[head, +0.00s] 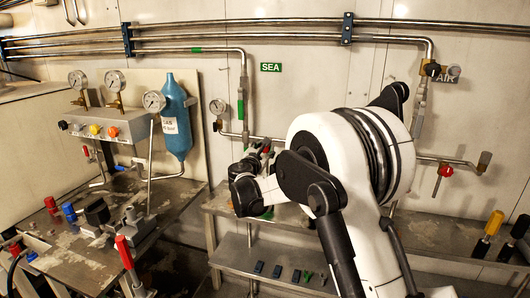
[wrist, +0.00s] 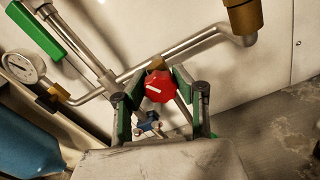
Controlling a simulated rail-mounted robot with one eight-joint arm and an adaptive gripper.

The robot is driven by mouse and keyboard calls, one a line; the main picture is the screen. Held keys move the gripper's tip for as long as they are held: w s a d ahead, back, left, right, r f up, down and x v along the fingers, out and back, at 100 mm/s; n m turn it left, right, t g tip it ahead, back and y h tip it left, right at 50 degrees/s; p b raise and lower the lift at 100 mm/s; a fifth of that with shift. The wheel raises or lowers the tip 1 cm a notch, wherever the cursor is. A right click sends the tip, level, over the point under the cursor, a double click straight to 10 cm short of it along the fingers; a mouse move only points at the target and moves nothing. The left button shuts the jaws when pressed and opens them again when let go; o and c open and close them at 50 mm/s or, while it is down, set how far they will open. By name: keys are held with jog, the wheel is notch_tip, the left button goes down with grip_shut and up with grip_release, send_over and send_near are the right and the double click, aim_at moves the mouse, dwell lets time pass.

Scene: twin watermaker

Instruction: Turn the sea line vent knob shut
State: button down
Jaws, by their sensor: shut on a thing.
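The sea line vent knob is a red round knob (wrist: 159,87) with a white pointer mark, seen in the wrist view on a branch of the sea line. The mark points toward the upper left in that view. My gripper (wrist: 157,92) has a green-padded finger on each side of the knob and is shut on it. In the head view my gripper (head: 262,158) is at the pipework below the green SEA sign (head: 270,67). The knob is mostly hidden there by my arm and fingers.
A pressure gauge (head: 217,106) and a blue cylinder (head: 176,115) stand left of my gripper. An AIR line with another red knob (head: 445,171) is at the right. A metal shelf (head: 232,253) lies below. A green lever handle (wrist: 37,32) is close by.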

jog(key=shift+m, duration=0.3)
jog(key=c, duration=1.3)
grip_release()
jog(key=shift+s, duration=0.15)
jog(key=v, duration=1.1)
jog(key=shift+s+f, duration=0.1)
jog(key=shift+s, duration=0.25)
